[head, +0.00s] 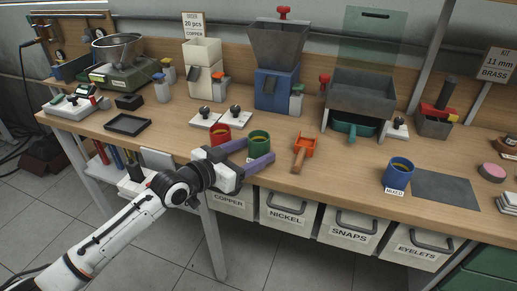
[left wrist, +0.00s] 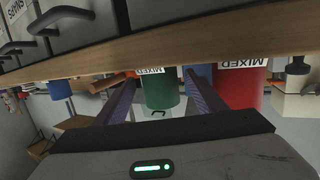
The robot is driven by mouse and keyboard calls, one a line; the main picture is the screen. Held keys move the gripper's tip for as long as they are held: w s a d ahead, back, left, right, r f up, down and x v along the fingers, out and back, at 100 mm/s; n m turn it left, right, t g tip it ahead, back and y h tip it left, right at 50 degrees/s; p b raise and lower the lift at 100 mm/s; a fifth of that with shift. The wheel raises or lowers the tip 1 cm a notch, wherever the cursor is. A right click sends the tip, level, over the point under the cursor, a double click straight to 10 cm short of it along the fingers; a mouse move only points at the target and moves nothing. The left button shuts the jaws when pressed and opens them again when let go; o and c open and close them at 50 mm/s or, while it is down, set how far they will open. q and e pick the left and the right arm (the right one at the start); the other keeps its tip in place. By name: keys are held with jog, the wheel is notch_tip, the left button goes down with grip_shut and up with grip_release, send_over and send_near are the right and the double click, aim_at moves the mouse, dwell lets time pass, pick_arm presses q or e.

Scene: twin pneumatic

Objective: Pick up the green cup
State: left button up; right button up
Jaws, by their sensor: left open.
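The green cup (head: 259,144) stands upright on the wooden workbench near its front edge in the head view. My left gripper (head: 254,153) is open, with its purple fingers reaching toward the cup, one finger on each side in the picture. In the left wrist view, which is upside down, the green cup (left wrist: 160,93) shows between the two fingers (left wrist: 158,98), with a white "MIXED" label. I cannot tell whether the fingers touch it. My right gripper is in neither view.
A red cup (head: 218,134) stands close beside the green cup, near the left finger; it is large in the left wrist view (left wrist: 240,88). An orange scoop (head: 303,149) lies to the right. A blue cup (head: 397,175) stands farther right. Labelled drawers (head: 289,211) hang below the bench edge.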

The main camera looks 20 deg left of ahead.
pick_arm(q)
jog(key=shift+x, duration=1.2)
jog(key=shift+r, duration=0.1)
jog(key=c, duration=1.2)
